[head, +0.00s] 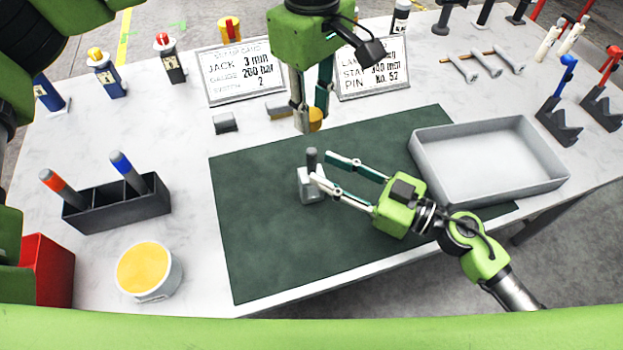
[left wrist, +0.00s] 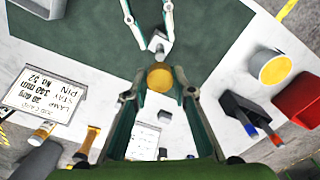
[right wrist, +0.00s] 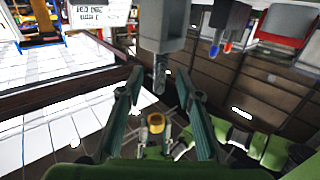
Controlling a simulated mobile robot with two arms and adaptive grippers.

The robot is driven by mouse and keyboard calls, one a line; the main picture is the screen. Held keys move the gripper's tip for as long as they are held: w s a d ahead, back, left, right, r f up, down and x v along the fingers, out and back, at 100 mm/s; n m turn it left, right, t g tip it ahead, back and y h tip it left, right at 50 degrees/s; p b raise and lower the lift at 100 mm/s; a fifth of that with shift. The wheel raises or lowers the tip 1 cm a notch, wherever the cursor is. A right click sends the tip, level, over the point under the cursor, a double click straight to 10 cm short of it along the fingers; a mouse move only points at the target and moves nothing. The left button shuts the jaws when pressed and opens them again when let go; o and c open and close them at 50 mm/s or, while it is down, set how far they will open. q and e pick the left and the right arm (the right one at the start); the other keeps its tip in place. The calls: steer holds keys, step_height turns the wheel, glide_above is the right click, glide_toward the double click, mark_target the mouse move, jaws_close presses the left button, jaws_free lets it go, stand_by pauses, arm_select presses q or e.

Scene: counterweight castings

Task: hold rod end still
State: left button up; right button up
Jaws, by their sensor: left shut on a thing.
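A grey block casting (head: 308,187) stands on the green mat (head: 270,240), with a dark rod end (head: 311,156) rising upright from it. In the right wrist view the rod end (right wrist: 160,75) shows between my right fingertips, with a gap each side. My right gripper (head: 320,168) is open beside the casting. My left gripper (head: 312,120) is shut on a round brass-yellow piece (head: 316,120), above and behind the casting. The yellow piece (left wrist: 160,78) fills the gap between my left fingertips in the left wrist view. Its underside is hidden there.
A grey tray (head: 545,190) stands right, a black holder (head: 110,208) and a yellow-filled tub (head: 155,288) left. Two sign cards (head: 240,72) and a small grey block (head: 225,123) are behind. The mat's front left is clear.

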mark_target(312, 163)
steer(key=shift+x, duration=2.2)
jaws_close()
